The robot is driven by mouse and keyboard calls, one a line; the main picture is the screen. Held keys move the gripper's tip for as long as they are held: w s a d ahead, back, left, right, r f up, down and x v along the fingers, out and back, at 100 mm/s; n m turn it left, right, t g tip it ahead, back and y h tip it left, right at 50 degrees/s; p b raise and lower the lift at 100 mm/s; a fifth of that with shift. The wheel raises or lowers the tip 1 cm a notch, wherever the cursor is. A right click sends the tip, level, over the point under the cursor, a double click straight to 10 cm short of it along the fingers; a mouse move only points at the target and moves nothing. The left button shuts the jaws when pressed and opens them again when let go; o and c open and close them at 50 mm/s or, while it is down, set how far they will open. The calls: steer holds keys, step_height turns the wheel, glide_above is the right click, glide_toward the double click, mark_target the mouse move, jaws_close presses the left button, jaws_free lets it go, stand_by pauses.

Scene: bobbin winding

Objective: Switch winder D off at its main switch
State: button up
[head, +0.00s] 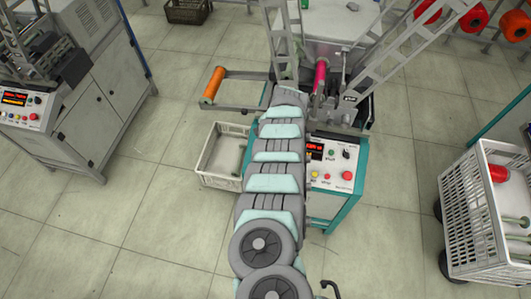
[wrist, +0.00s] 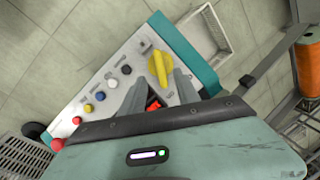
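In the wrist view a pale control panel (wrist: 117,88) with a teal edge carries a yellow rotary knob (wrist: 159,64) on a light plate. My gripper (wrist: 160,84) has its two grey fingers apart, one on each side below the knob in the picture. I cannot tell whether a fingertip touches the panel. In the head view my arm partly covers the winder's panel (head: 328,178), and the gripper is hidden there. I cannot read a letter naming the winder.
A row of coloured buttons (wrist: 100,96) lies beside the knob. In the head view, an orange spool (head: 213,84) and a white crate (head: 212,172) stand left of my arm. A white basket cart (head: 478,210) stands right. Another winder (head: 80,100) is far left; open floor lies between.

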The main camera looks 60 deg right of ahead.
steer(key=b+x, duration=0.5)
steer(key=x, duration=0.4)
steer(key=shift+f, duration=0.1)
jaws_close()
stand_by(0.4)
